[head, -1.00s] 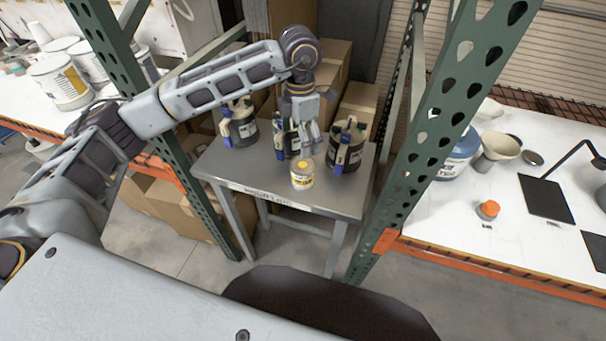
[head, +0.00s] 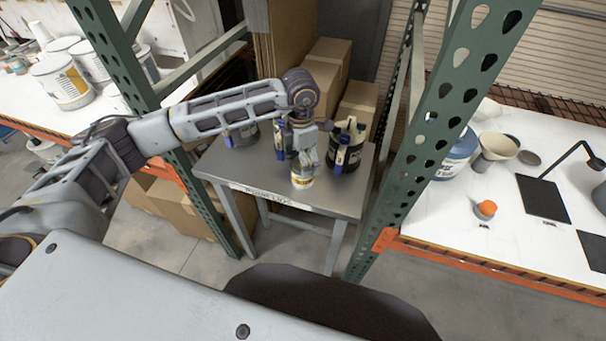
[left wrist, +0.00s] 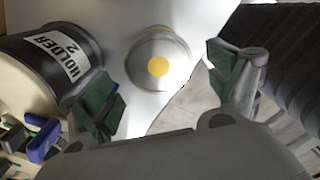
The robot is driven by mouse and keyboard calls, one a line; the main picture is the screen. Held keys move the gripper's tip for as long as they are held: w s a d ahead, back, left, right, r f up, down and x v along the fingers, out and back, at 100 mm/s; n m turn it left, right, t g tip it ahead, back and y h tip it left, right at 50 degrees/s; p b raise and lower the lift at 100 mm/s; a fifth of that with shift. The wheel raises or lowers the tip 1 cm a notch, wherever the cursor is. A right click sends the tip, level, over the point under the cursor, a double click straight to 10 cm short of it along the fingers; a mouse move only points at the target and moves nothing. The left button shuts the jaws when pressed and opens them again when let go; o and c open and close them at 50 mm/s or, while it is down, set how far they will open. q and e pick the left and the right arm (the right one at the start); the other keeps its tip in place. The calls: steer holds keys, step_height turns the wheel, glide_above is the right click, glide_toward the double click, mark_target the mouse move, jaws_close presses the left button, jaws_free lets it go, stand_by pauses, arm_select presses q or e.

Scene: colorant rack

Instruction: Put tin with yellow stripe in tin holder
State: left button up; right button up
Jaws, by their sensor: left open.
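The tin with the yellow stripe (head: 302,181) stands upright near the front edge of the grey metal table. In the left wrist view its round lid with a yellow dot (left wrist: 158,66) shows between my fingers. My left gripper (head: 304,166) is open, just above and around the tin's top, and hides part of it. Three dark holders with blue clamps stand on the table: one at left (head: 243,132), one behind my gripper, mostly hidden, and one at right (head: 347,150). A holder labelled "HOLDER 2" (left wrist: 62,58) lies beside my fingers in the left wrist view. My right gripper is not in view.
Green rack posts (head: 425,140) flank the grey table (head: 230,170). Cardboard boxes (head: 328,62) stand behind it. A white bench (head: 440,215) at right holds a blue tub, a funnel and an orange-capped jar. White buckets stand on the left bench.

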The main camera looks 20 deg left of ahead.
arm_select(q)
steer(key=shift+w+d+f+p, duration=0.15)
steer(key=shift+f+p, duration=0.3)
steer(key=shift+f, duration=0.35)
steer(key=shift+d+f+p, duration=0.1)
steer(key=shift+f+p, duration=0.4)
steer(key=shift+f, duration=1.25)
steer(key=c, duration=1.8)
steer(key=shift+o, duration=0.2)
steer(key=shift+w+r, duration=0.1)
steer(key=shift+r, duration=0.35)
steer(key=shift+r+b, duration=1.15)
steer(key=shift+r, duration=3.25)
steer(key=shift+r, duration=0.15)
